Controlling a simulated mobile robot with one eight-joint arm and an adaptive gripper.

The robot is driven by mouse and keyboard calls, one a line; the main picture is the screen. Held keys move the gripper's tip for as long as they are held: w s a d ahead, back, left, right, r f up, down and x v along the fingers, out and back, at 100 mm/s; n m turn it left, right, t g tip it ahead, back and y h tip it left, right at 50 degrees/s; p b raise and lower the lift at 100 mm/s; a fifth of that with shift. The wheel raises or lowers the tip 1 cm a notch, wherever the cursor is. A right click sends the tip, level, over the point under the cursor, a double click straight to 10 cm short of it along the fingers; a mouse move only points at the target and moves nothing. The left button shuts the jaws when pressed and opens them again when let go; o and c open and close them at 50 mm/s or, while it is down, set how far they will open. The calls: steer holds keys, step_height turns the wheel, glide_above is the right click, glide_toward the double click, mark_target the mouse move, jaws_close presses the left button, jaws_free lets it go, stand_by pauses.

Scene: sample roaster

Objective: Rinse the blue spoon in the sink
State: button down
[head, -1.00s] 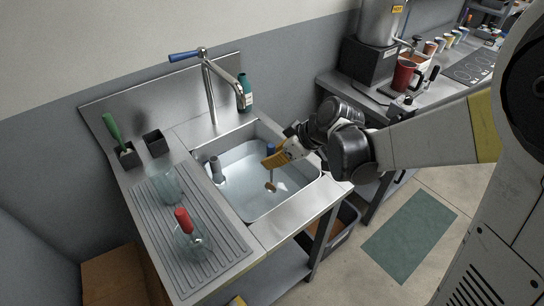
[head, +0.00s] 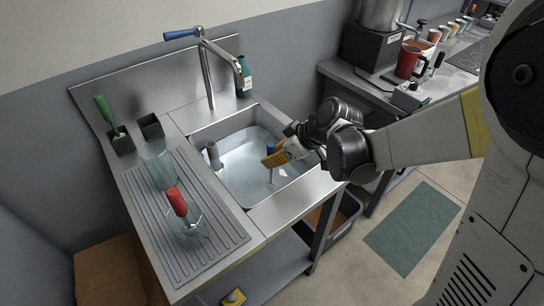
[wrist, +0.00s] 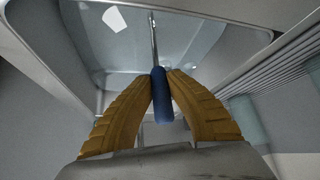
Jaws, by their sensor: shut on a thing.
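My gripper (head: 270,157) is over the sink basin (head: 258,196), its orange fingers shut on the handle of the blue spoon (head: 271,151). In the wrist view the blue handle (wrist: 160,97) is pinched between both fingertips (wrist: 161,76), and its thin metal stem runs away from me. In the head view the stem points down to the water (head: 240,168) in the basin. The spoon's bowl is not clearly visible and seems to be under the surface. The tap (head: 207,72) with a blue lever stands behind the basin; no stream shows from its spout.
A grey upright pipe (head: 213,155) stands in the basin's left part. A teal bottle (head: 244,80) stands behind the sink.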

steer(key=shift+r, duration=0.15)
steer(key=shift+r+p, duration=5.4)
steer(key=shift+r, duration=1.4)
step_height(320, 180, up, 4)
steer(key=p, duration=0.3)
